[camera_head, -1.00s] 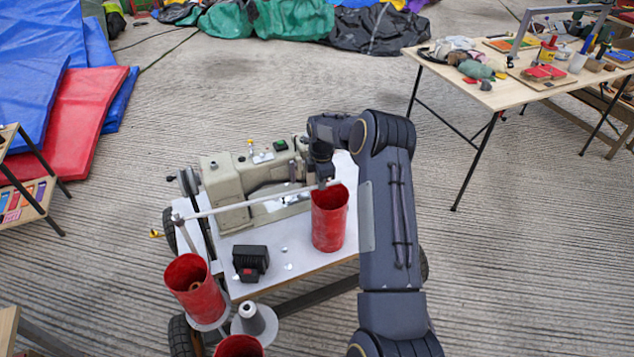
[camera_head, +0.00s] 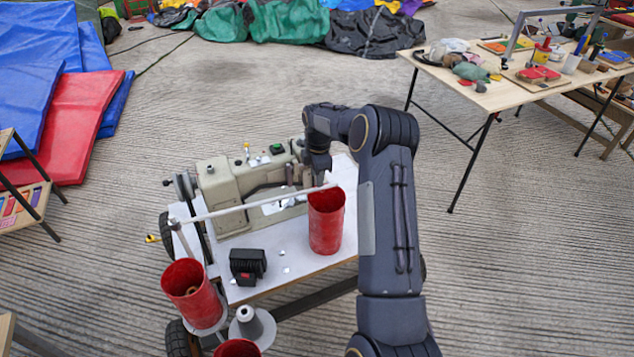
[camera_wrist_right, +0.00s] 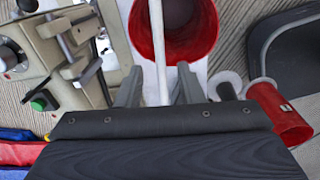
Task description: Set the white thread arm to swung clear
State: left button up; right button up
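The white thread arm (camera_head: 250,206) is a thin rod running from a post at the table's left to just above a red cylinder (camera_head: 326,228). My right gripper (camera_head: 319,178) is over its free end, pointing down. In the right wrist view, the rod (camera_wrist_right: 157,35) passes between the two fingers of my right gripper (camera_wrist_right: 158,78). The fingers stand apart with a gap on each side of the rod. My left gripper is not in view.
A beige sewing machine (camera_head: 222,187) stands behind the rod on the white table (camera_head: 296,262). A black box (camera_head: 247,265) lies in front. Another red cylinder (camera_head: 190,293) and a grey cone (camera_head: 249,324) stand at front left. A wooden table (camera_head: 508,94) is at right.

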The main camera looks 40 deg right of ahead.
jog(key=shift+s+r, duration=0.1)
jog(key=shift+r, duration=1.65)
jog(key=s+a+r+m+t+y+p, duration=0.1)
jog(key=s+a+r+m, duration=0.2)
jog(key=s+a+r, duration=0.45)
jog(key=s+a+r+m+t+p, duration=0.15)
jog(key=s+a+r+m, duration=0.3)
jog(key=r, duration=0.65)
jog(key=s+a+m+t+y+p, duration=0.1)
jog(key=s+a+m, duration=0.3)
jog(key=s+a, duration=0.3)
jog(key=s+a+m+t+y+p, duration=0.1)
jog(key=s+a+m, duration=0.3)
jog(key=s, duration=1)
jog(key=a+y, duration=0.1)
jog(key=a, duration=0.2)
jog(key=shift+s+a, duration=0.2)
